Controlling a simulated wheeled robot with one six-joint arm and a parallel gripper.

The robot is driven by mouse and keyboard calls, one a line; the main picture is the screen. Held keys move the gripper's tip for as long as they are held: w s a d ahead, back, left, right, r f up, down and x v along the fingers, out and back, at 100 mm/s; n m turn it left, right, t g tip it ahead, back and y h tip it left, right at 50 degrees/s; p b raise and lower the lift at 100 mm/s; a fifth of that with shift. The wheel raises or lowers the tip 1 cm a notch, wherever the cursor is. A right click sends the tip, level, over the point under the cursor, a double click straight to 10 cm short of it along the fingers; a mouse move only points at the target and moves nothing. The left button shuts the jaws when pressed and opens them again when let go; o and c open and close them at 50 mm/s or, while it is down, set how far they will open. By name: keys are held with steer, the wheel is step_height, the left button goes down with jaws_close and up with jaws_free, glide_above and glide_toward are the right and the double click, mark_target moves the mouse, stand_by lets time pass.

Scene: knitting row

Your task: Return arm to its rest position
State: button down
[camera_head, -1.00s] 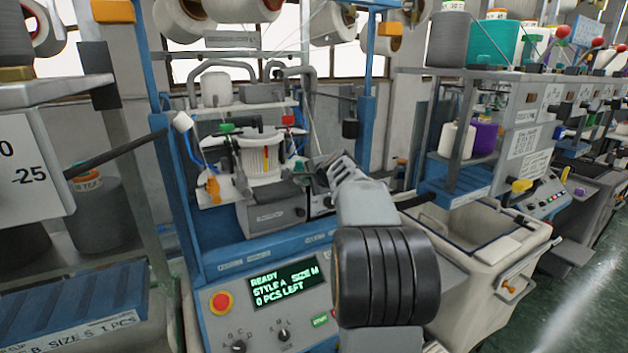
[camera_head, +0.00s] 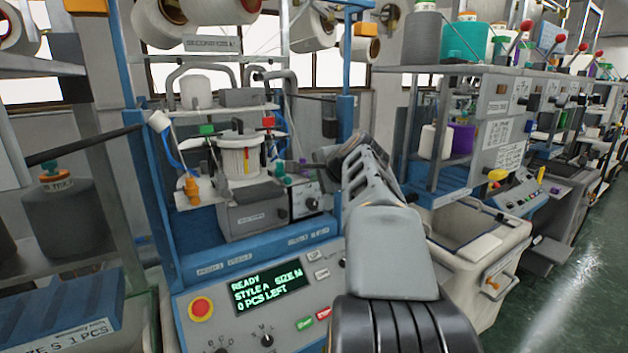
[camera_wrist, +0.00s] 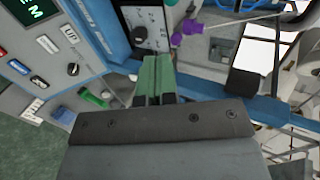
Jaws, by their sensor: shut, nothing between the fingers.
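My arm (camera_head: 385,245) rises from the bottom of the head view, bent up and to the left in front of the knitting machine's right side. My gripper (camera_wrist: 154,75) shows in the wrist view with its two green fingers pressed together and nothing between them. In the head view its fingertips are hard to make out against the machine.
A beige bin (camera_head: 505,238) stands to the right of my arm. A shelf with a dark yarn cone (camera_head: 65,215) is at the left. A red button (camera_head: 201,308) and knobs sit on the front panel. Open green floor (camera_head: 575,300) lies at the right.

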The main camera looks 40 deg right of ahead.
stand_by(0.7)
steer(key=s+a+f+n+g, duration=0.3)
steer(key=f+n, duration=0.3)
steer(key=f, duration=0.4)
steer(key=s+a+f+n+g, duration=0.1)
steer(key=s+a+f+n, duration=0.3)
steer(key=a, duration=0.3)
steer(key=s+a+f+n+g+y, duration=0.1)
steer(key=s+a+f+n, duration=0.3)
steer(key=a, duration=0.4)
steer(key=s+a+f+n+g, duration=0.2)
steer(key=s+a+f+n, duration=0.2)
steer(key=a, duration=0.3)
steer(key=shift+a+f+n+g+y, duration=0.2)
steer(key=shift+f+n+g+y, duration=0.1)
steer(key=shift+f+n, duration=0.5)
